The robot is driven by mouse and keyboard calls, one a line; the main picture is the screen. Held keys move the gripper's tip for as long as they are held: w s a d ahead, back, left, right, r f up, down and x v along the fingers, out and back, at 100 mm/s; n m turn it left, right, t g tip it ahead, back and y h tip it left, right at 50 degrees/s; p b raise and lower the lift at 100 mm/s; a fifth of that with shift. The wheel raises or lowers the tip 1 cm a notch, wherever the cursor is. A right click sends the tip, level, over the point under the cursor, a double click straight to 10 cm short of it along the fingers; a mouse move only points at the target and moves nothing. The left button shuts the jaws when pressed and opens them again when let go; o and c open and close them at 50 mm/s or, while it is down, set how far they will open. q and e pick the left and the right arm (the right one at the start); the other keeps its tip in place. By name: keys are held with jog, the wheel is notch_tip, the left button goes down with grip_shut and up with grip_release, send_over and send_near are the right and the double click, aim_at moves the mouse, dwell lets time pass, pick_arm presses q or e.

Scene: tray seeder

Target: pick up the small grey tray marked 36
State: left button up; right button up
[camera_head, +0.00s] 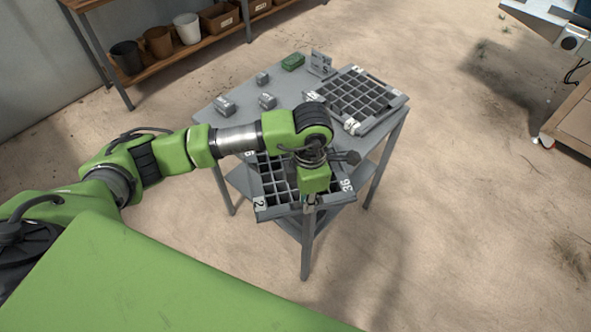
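The grey tray marked 36 (280,213) lies at the near edge of the table, divided into many small square cells. Its label 36 shows at its right corner and a label 2 at its near left corner. My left arm reaches across from the left and covers the tray's middle and far part. My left gripper (310,204) points down at the tray's near rim. Its fingers are small and dark here, and I cannot tell whether they are open or touch the rim. My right gripper is not in view.
A second grey celled tray (383,117) lies at the table's right. Small grey blocks (225,105), a green block (293,61) and an upright grey piece (320,63) stand farther back. A wooden shelf with pots (187,28) is at the upper left. The floor right of the table is clear.

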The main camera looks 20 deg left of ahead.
pick_arm(q)
notch_tip(320, 180, down, 4)
jog(key=shift+a+f+p, duration=0.1)
jog(key=shift+f+p, duration=0.05)
jog(key=shift+p, duration=0.7)
jog(key=shift+f, duration=0.5)
grip_shut()
jog(key=shift+w, duration=0.1)
